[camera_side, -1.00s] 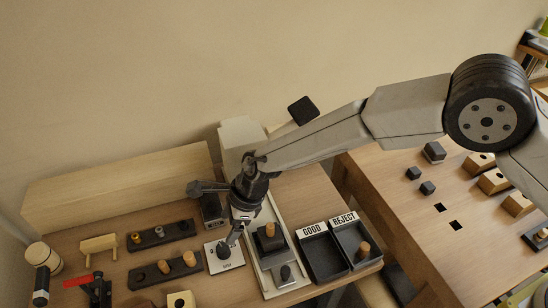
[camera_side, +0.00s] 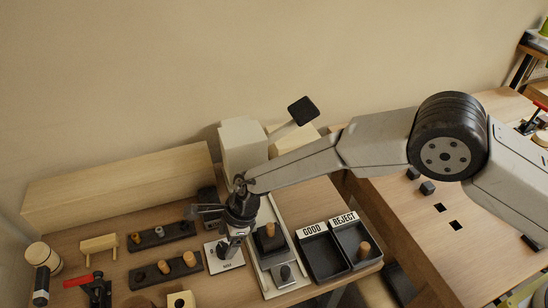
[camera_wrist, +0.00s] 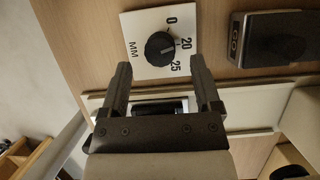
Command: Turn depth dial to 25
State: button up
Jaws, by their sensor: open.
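The depth dial (camera_wrist: 159,48) is a round black knob on a white card (camera_wrist: 138,28) marked 0, 20, 25 and MM in the wrist view. A small light mark on the knob seems to face the side of the 20, but I cannot read it exactly. My gripper (camera_wrist: 161,66) is open and empty, with one finger on each side and the knob just beyond the fingertips. In the side view my gripper (camera_side: 229,250) is low over the dial's card (camera_side: 212,256) and hides most of the knob.
A black block marked GO (camera_wrist: 268,38) lies right of the dial in the wrist view. In the side view, a pale tray with a dark fixture (camera_side: 270,240) stands right of my gripper, then GOOD and REJECT bins (camera_side: 322,257). Peg racks (camera_side: 165,271) stand left.

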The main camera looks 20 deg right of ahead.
aim_at(224, 247)
jog(key=shift+x, duration=1.5)
grip_shut()
